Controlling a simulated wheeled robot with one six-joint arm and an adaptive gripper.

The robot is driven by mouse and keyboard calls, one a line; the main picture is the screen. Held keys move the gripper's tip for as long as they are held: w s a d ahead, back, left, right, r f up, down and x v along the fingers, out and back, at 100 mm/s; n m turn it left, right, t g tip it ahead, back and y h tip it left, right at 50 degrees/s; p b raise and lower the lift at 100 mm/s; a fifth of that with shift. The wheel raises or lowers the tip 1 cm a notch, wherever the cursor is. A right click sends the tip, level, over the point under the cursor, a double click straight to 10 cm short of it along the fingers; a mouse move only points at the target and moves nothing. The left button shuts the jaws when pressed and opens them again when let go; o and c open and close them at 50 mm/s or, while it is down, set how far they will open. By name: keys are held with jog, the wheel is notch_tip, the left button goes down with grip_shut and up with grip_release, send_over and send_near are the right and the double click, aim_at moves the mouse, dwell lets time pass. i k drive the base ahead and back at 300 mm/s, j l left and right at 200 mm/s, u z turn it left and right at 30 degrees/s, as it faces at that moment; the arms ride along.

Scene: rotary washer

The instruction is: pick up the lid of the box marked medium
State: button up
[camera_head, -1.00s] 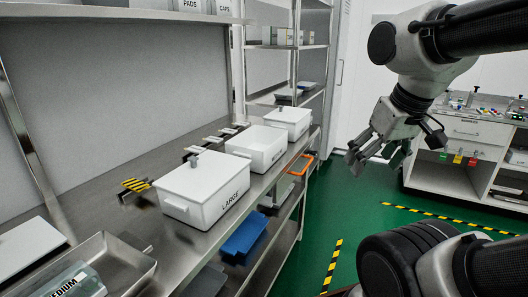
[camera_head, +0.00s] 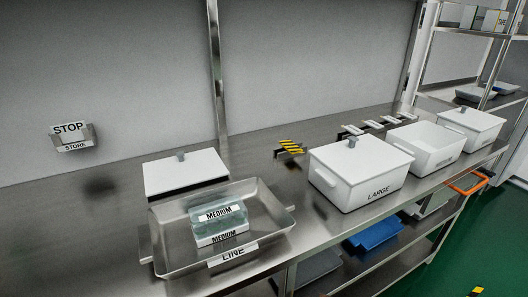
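The word MEDIUM shows on a clear, pale-green block (camera_head: 219,218) and on a white label below it, both in a metal tray (camera_head: 170,255). I cannot tell whether the block has a separate lid. A flat white lid (camera_head: 185,172) with a small grey knob is just behind the tray, its lower part dark and partly hidden. No white box with a readable MEDIUM mark shows. My gripper is out of view.
The tray's front reads LINE. A lidded white box (camera_head: 360,175) marked LARGE stands right of it, then an open white box (camera_head: 425,147) and another lidded box (camera_head: 470,128). A STOP STORE sign (camera_head: 74,138) and a striped yellow-black piece (camera_head: 289,147) are behind. The left bench is clear.

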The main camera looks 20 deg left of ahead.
aim_at(183, 170)
jog(key=u, duration=1.7)
jog(key=z, duration=1.7)
jog(key=u, duration=0.4)
jog(key=j+u, duration=0.1)
jog(key=u, duration=0.25)
jog(key=i+u, duration=0.1)
jog(key=u, duration=0.65)
jog(key=i+j+u, duration=0.15)
jog(key=i, duration=0.1)
